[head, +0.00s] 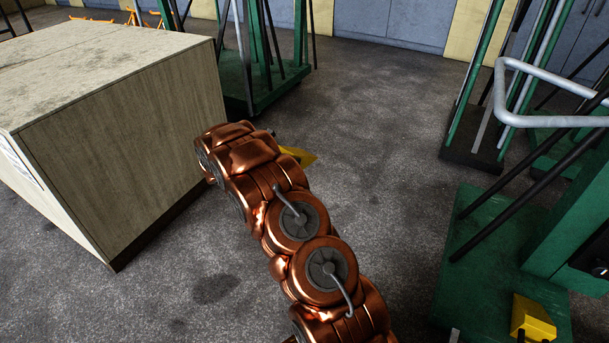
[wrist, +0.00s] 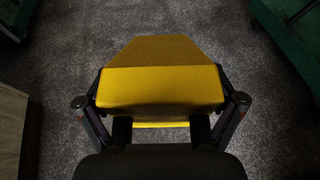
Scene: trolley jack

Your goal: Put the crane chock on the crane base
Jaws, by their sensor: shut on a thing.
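A yellow chock (wrist: 160,85) fills the middle of the wrist view. My gripper (wrist: 160,100) is shut on it, with one finger at each side. In the head view only a yellow corner of the chock (head: 299,156) shows past my copper-coloured arm, which hides the rest of it and my gripper. The chock is held above the grey floor. A green crane base (head: 485,235) is at the lower right of the head view. Another yellow chock (head: 533,318) sits on its near part. The held chock is apart from this base.
A large wooden-sided box (head: 125,150) stands close on the left of my arm. A green stand base (head: 255,85) with upright poles is behind it. Another stand (head: 475,150) and a grey bent handle (head: 550,115) are at the right. The floor (head: 385,190) between is clear.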

